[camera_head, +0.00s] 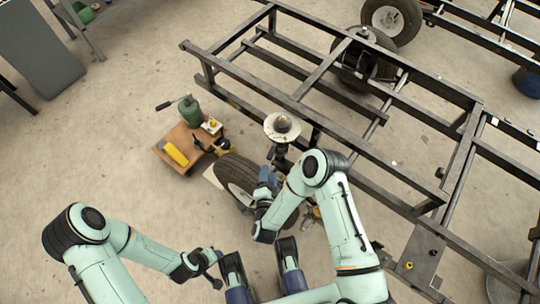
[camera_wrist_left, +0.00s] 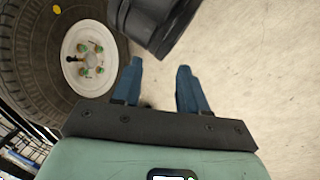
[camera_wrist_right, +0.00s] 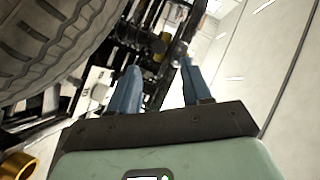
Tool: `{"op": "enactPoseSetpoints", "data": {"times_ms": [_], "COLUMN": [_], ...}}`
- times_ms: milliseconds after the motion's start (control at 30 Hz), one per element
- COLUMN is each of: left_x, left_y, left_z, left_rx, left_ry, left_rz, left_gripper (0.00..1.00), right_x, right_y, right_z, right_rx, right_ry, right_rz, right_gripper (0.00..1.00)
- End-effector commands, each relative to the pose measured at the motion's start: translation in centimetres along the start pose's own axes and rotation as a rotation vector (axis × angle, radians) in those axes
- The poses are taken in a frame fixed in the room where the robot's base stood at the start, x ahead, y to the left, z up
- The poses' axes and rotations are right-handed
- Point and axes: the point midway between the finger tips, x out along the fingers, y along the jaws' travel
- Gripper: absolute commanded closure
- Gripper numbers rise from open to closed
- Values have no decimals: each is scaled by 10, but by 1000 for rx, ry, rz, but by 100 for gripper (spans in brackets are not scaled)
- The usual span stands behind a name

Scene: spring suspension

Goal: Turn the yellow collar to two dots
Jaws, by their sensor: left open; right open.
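A small yellow band (camera_wrist_right: 164,42) shows among dark suspension parts between and beyond my right fingers in the right wrist view; I cannot tell surely that it is the collar. No dots can be read on it. My right gripper (camera_wrist_right: 160,85) is open and empty, with blue fingers. In the head view it (camera_head: 266,178) is beside the wheel, partly hidden by my own arm. My left gripper (camera_wrist_left: 157,85) is open and empty, over bare floor right of the white wheel hub (camera_wrist_left: 88,58). In the head view my left gripper (camera_head: 214,277) is low, left of centre.
A tyre (camera_head: 236,174) stands beside the dark trailer frame (camera_head: 290,103), close to my right gripper. A gold ring (camera_wrist_right: 17,165) lies low in the right wrist view. Floor at left is free.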

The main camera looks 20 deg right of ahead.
Motion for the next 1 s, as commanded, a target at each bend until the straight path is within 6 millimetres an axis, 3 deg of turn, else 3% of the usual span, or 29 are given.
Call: {"op": "enactPoseSetpoints", "data": {"times_ms": [200,400,600,867,900,1000], "left_x": [15,24,26,26,26,26], "left_y": [-6,-9,-10,-10,-10,-10], "left_z": [-19,-32,-39,-40,-40,-40], "left_rx": [-5,-8,-9,-9,-9,-9], "left_ry": [52,92,111,114,114,113], "left_rz": [-4,-6,-8,-8,-8,-8], "left_gripper": [57,57,57,57,57,57], "right_x": [50,82,96,97,97,97], "right_y": [2,2,1,0,0,1], "right_z": [0,1,0,0,0,0], "right_rx": [-1,-2,-3,-3,-3,-3], "right_ry": [4,0,-1,-2,-2,-2], "right_rz": [-1,0,0,1,1,0], "right_gripper": [52,52,52,52,55,87]}}
